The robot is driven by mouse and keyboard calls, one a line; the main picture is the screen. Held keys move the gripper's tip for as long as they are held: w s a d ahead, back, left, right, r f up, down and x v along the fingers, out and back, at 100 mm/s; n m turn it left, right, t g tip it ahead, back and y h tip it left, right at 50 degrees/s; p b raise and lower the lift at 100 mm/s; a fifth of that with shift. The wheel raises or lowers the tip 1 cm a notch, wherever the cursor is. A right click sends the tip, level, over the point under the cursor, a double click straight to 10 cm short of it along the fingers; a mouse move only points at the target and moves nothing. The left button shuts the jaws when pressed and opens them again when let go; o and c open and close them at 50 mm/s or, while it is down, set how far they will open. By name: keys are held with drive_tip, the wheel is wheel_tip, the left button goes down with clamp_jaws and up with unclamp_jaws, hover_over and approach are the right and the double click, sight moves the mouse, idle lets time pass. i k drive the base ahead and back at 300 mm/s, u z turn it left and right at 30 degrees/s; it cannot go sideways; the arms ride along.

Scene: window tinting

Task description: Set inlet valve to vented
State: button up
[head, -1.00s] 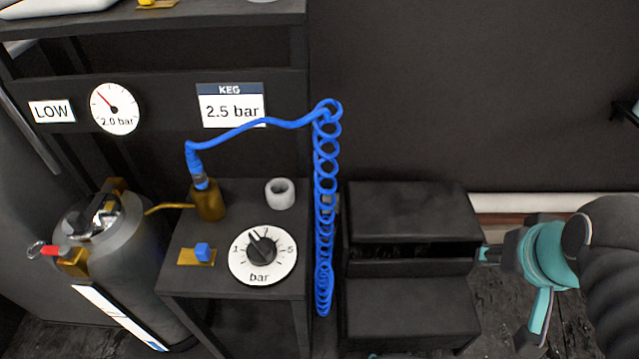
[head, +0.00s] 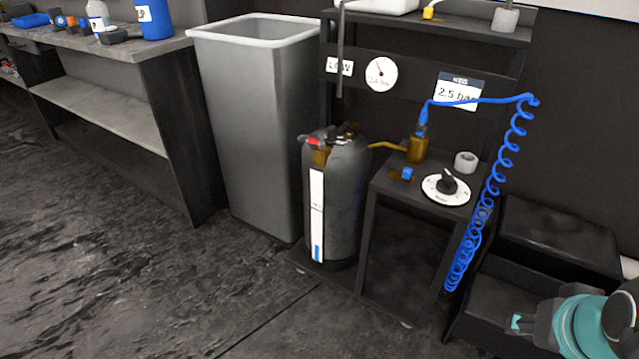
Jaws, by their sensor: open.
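A grey pressure keg (head: 347,195) stands on the floor with a brass fitting and a red-tipped lever (head: 312,141) at its top. A small black stand to its right carries a blue valve knob (head: 407,172) on a brass plate and a round white pressure dial (head: 446,190) with a black knob. I cannot tell which of these is the inlet valve, and no "vented" mark is readable. My gripper (head: 522,328), teal and dark grey, is at the lower right edge, partly cut off. It is open and apart from the stand and the keg.
A blue coiled hose (head: 490,190) hangs right of the stand, joined to a brass fitting (head: 416,150). A tall grey bin (head: 255,130) and a workbench (head: 110,50) stand left. The floor in front is clear.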

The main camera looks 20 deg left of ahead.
sight(407, 173)
drive_tip(key=u, duration=0.1)
drive_tip(key=i, duration=0.6)
drive_tip(key=u, duration=0.65)
drive_tip(key=k, duration=0.45)
drive_tip(key=u, duration=1.6)
drive_tip(key=i, duration=0.95)
drive_tip(key=z, duration=2.15)
